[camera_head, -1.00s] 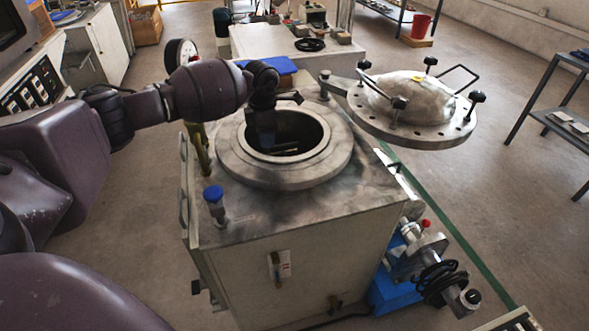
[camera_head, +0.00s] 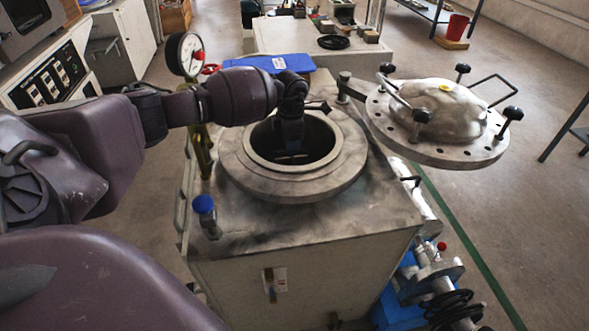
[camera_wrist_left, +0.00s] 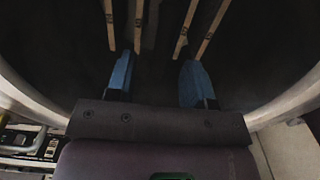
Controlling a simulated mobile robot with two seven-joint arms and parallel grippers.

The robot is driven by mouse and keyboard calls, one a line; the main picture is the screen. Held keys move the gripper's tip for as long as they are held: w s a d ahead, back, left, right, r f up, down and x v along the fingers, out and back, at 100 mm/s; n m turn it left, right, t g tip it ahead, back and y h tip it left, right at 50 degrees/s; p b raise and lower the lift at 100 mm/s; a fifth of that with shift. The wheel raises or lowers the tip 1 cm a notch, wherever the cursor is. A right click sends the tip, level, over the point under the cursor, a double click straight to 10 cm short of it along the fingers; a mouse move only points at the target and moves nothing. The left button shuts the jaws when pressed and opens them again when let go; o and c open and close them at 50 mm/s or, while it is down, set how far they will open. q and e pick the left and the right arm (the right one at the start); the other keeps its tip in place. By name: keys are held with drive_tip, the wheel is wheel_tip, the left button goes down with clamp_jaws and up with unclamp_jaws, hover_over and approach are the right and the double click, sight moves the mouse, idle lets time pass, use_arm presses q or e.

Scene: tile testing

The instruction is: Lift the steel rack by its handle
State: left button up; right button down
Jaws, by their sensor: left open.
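The steel rack is hard to make out in the dark of the round vessel opening (camera_head: 345,168). Several pale, narrow strips with small dark marks (camera_wrist_left: 185,42) show inside the vessel in the left wrist view; a small pale bit (camera_head: 292,157) shows in the head view. I cannot pick out the handle. My left gripper (camera_wrist_left: 160,76) points into the opening, its blue-tipped fingers spread apart with nothing held between them. In the head view its wrist hangs over the opening and its fingertips are hard to see. My right gripper is not in view.
The round lid (camera_head: 440,115), with black knobs and bar handles, is swung out to the right of the opening. A pressure gauge (camera_head: 185,54) and a blue-capped valve (camera_head: 204,206) stand at the left. A blue item (camera_head: 270,64) lies behind the vessel.

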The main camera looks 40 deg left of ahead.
use_arm(q)
drive_tip(key=f, duration=0.3)
drive_tip(key=f+b, duration=0.1)
drive_tip(key=f, duration=0.1)
drive_tip(key=shift+w+d+f, duration=0.1)
drive_tip(key=shift+w+d, duration=0.05)
drive_tip(key=shift+d, duration=0.1)
clamp_jaws()
drive_tip(key=shift+r, duration=0.3)
